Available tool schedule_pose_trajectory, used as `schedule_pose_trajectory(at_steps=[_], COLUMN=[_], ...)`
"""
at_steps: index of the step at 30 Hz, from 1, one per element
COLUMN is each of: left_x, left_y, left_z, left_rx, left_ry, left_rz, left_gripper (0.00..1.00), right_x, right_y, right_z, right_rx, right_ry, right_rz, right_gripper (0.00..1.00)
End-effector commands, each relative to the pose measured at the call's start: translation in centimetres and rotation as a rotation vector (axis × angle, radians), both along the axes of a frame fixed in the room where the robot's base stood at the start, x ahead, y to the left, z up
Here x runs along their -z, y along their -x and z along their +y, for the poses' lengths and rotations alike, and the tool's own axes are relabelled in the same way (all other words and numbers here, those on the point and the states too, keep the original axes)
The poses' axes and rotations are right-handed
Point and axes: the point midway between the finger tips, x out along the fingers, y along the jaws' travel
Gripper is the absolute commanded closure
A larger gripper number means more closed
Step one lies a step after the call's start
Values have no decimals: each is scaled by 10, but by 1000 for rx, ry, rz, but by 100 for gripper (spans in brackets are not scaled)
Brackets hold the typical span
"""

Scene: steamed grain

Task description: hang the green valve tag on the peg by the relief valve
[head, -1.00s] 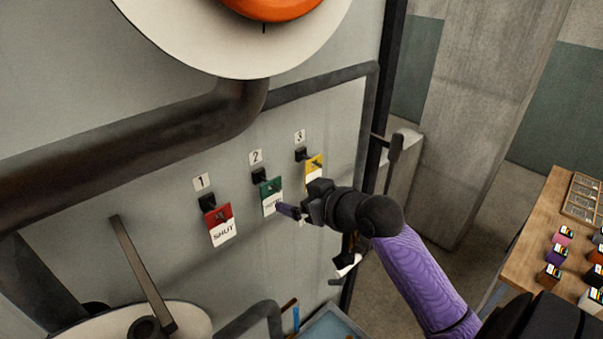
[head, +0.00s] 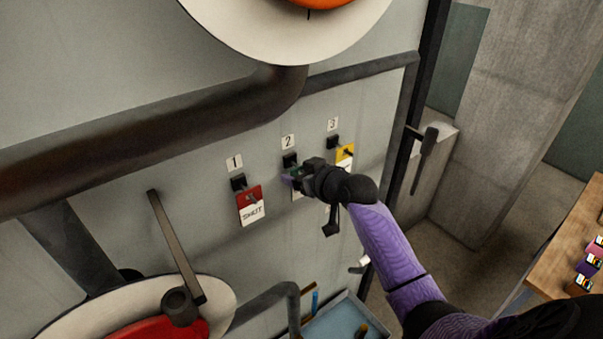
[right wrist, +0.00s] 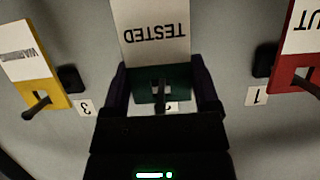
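The green valve tag (right wrist: 148,80) hangs at position 2 on the grey panel. Its white part reads TESTED, upside down in the right wrist view, and a dark peg shows at its green end. My right gripper (right wrist: 163,88) is at the tag, with one finger along each side edge of the green part. I cannot tell whether the fingers press on it. In the head view my right gripper (head: 294,179) hides most of the tag. My left gripper is out of view. I cannot make out which fitting is the relief valve.
A red SHUT tag (head: 250,207) hangs at position 1 and a yellow tag (head: 345,154) at position 3, close on either side. A thick dark pipe (head: 140,150) crosses above. A lever (head: 177,247) and red part (head: 160,330) are lower left. A blue tray (head: 345,318) lies below.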

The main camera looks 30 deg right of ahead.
Motion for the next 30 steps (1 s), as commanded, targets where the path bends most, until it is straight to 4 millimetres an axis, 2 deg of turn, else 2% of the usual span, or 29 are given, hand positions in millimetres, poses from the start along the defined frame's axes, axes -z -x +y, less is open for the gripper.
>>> schedule_pose_trajectory(at_steps=[1,7,8,11,16,27,28,30], left_x=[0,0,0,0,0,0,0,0], left_y=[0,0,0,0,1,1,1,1], left_z=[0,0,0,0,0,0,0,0], left_rx=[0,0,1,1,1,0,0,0], left_ry=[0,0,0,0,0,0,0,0], left_rz=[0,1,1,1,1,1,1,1], left_gripper=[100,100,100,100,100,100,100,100], right_x=[0,0,0,0,0,0,0,0], right_y=[0,0,0,0,0,0,0,0], right_z=[0,0,0,0,0,0,0,0], right_rx=[0,0,0,0,0,0,0,0], right_ry=[0,0,0,0,0,0,0,0], right_rz=[0,0,0,0,0,0,0,0], right_gripper=[34,76,22,1,0,78,83,83])
